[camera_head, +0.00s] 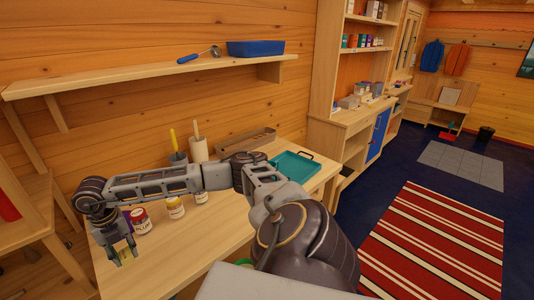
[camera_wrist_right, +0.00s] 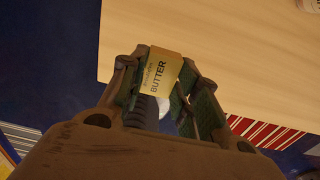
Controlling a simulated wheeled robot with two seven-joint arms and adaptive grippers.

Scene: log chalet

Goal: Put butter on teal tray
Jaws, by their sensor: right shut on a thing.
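The butter (camera_wrist_right: 160,73) is a yellow block with its name printed on it. It sits between the fingers of my right gripper (camera_wrist_right: 158,92), which is shut on it. In the head view my right gripper (camera_head: 122,256) points down at the table's left front corner, with a bit of yellow butter (camera_head: 126,258) between its fingers. The teal tray (camera_head: 305,174) lies on the far right part of the table, well away from the gripper, and looks empty where visible. My arm hides a little of the table in front of it. My left gripper is not in view.
On the wooden table (camera_head: 210,232), a red-lidded jar (camera_head: 141,220), a yellow-labelled jar (camera_head: 175,208) and utensil holders (camera_head: 198,150) stand near my arm. A brown rack (camera_head: 245,140) lies at the back. A wall shelf (camera_head: 130,74) hangs above. The table's front middle is clear.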

